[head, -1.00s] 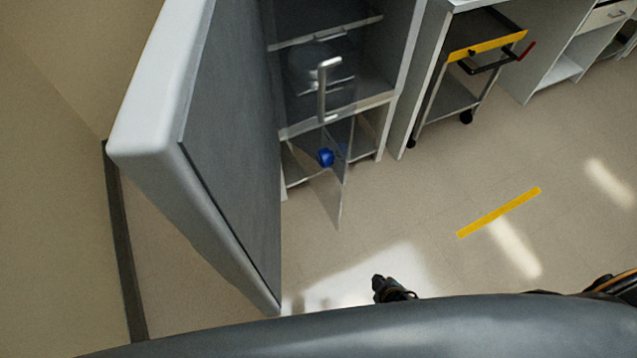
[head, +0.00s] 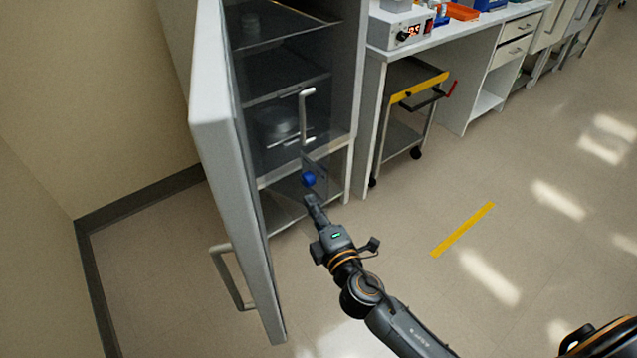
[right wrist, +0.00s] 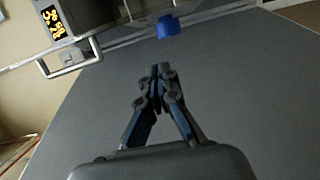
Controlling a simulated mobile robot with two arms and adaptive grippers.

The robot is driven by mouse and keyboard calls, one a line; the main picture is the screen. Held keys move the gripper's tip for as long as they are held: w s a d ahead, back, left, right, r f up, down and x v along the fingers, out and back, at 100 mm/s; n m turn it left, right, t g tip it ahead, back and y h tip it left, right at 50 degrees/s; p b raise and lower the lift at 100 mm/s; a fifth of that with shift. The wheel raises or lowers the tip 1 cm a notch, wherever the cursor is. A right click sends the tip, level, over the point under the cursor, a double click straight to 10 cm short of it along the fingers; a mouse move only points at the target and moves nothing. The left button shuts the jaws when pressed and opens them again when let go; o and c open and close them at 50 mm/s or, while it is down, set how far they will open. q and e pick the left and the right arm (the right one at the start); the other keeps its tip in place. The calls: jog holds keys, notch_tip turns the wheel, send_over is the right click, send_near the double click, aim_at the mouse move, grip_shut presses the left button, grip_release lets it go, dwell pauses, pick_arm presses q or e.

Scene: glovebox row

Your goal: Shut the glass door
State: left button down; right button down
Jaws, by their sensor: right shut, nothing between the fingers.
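A tall grey cabinet (head: 352,100) stands open at its left side. A large pale-framed door (head: 212,125) swings out from its left side, with a metal handle (head: 228,278) on its outer face. A clear glass pane with an upright metal handle (head: 305,115) shows at the cabinet front; its exact angle is hard to tell. My right gripper (head: 311,203) is shut and empty, low in front of the cabinet, just below a blue object (head: 308,179). In the right wrist view the gripper (right wrist: 158,72) points over a broad grey surface. My left gripper is out of view.
A cart with a yellow edge (head: 420,88) stands under the bench (head: 445,28) to the right. A display unit (head: 398,30) sits on the bench. A wall with dark skirting (head: 140,198) is at the left. The floor around the yellow stripe (head: 462,229) is clear.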

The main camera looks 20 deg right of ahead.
aim_at(319, 185)
jog(key=w+d, duration=0.1)
jog(key=w, duration=0.1)
jog(key=w+d, duration=0.1)
jog(key=w, duration=0.1)
jog(key=w+d+p, duration=0.1)
jog(key=w, duration=0.1)
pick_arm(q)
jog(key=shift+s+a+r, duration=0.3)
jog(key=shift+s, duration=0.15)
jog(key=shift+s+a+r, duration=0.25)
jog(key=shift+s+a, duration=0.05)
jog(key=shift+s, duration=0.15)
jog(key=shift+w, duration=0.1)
